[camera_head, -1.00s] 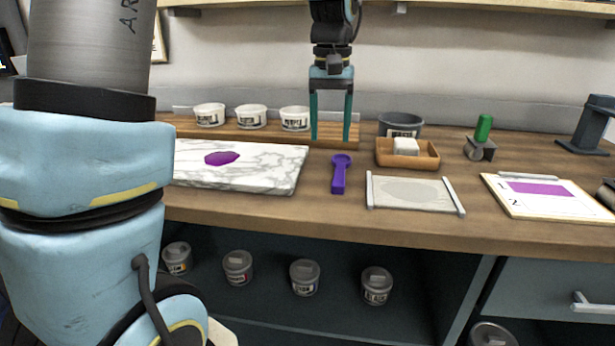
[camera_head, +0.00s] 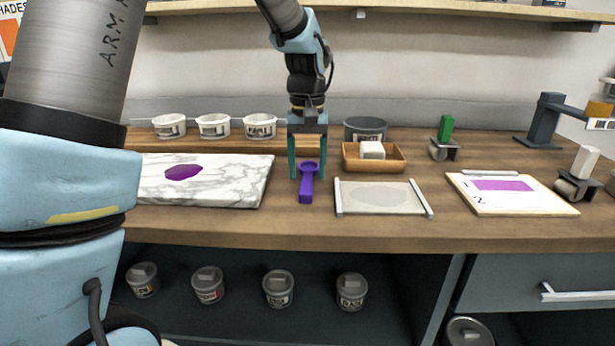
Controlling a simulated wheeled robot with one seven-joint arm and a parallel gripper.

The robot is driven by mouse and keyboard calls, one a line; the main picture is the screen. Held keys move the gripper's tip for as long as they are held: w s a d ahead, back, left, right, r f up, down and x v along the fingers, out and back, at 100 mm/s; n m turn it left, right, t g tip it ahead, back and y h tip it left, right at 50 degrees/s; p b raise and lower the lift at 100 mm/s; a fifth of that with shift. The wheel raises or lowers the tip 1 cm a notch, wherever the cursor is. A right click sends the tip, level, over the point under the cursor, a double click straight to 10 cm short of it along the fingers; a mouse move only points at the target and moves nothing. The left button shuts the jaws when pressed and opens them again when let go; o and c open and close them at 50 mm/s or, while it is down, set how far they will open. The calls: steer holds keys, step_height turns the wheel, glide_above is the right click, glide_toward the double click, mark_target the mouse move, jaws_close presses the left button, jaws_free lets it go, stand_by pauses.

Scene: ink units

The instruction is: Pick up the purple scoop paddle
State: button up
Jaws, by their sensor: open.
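The purple scoop paddle (camera_head: 306,188) lies on the wooden counter between the marble slab and a framed screen, its round bowl toward the back and its handle toward the front. My gripper (camera_head: 307,176) points down with its two teal fingers apart, one at each side of the scoop's bowl in the picture. Nothing is held. I cannot tell from this view whether the fingertips touch the counter or the scoop.
The marble slab (camera_head: 255,190) with a purple ink patch (camera_head: 184,172) lies close on the left. The framed screen (camera_head: 381,198) and a wooden tray (camera_head: 357,163) holding a white block (camera_head: 372,149) are close on the right. White tubs (camera_head: 260,127) stand behind.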

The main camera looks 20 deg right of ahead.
steer(key=shift+f, duration=0.65)
jaws_close()
